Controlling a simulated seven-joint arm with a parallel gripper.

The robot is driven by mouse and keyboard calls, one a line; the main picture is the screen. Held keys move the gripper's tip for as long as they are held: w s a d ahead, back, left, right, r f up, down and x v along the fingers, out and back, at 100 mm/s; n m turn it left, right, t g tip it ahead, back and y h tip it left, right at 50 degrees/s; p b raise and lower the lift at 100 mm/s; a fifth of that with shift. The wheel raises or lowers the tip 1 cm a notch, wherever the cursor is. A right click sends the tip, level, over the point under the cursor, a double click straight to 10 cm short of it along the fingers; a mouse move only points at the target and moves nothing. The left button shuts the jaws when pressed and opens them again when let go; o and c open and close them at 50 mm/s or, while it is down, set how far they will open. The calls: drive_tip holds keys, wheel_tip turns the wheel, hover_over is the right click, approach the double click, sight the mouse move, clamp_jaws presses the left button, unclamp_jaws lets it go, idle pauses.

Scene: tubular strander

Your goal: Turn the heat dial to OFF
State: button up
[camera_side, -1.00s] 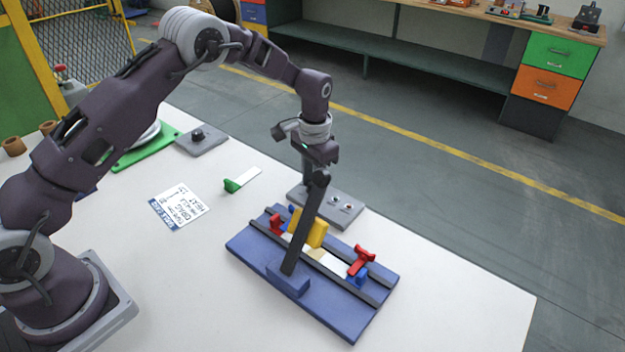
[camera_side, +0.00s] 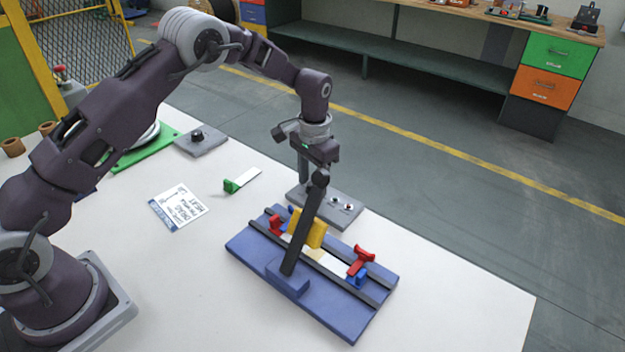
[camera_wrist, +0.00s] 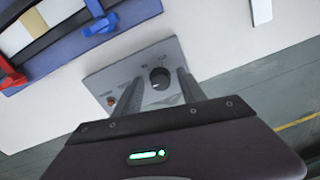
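A round black dial (camera_wrist: 160,78) sits on a grey panel (camera_wrist: 120,75) in the wrist view, with small markings around it that are too small to read. My gripper (camera_wrist: 159,74) is open, with one finger on each side of the dial in that view. I cannot tell whether the fingers touch the dial. In the side view my gripper (camera_side: 304,180) points down over the left end of the grey panel (camera_side: 345,213). There the dial is hidden behind my gripper and a dark lever.
A blue fixture (camera_side: 240,243) with a dark upright lever (camera_side: 305,225), a yellow block (camera_side: 316,235) and red handles stands in front of the panel. A second grey plate with a black knob (camera_side: 197,136) lies further back. A green-ended strip (camera_side: 232,186) and a printed card (camera_side: 180,207) lie left.

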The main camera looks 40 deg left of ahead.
wheel_tip(320, 180, up, 8)
drive_tip(key=shift+s+d+f, duration=0.1)
drive_tip(key=shift+f, duration=0.15)
drive_tip(key=s+r+n+t, duration=0.1)
drive_tip(key=s+r, duration=0.6)
drive_tip(key=r, duration=0.2)
drive_tip(key=s+r+t, duration=0.2)
drive_tip(key=s+r, duration=0.4)
drive_tip(key=r, duration=0.3)
drive_tip(key=s+n+t, duration=0.1)
drive_tip(key=s+t, duration=0.1)
drive_tip(key=s, duration=2.1)
drive_tip(key=shift+a+t, duration=0.3)
drive_tip(key=shift+a, duration=0.15)
drive_tip(key=shift+s+f, duration=0.1)
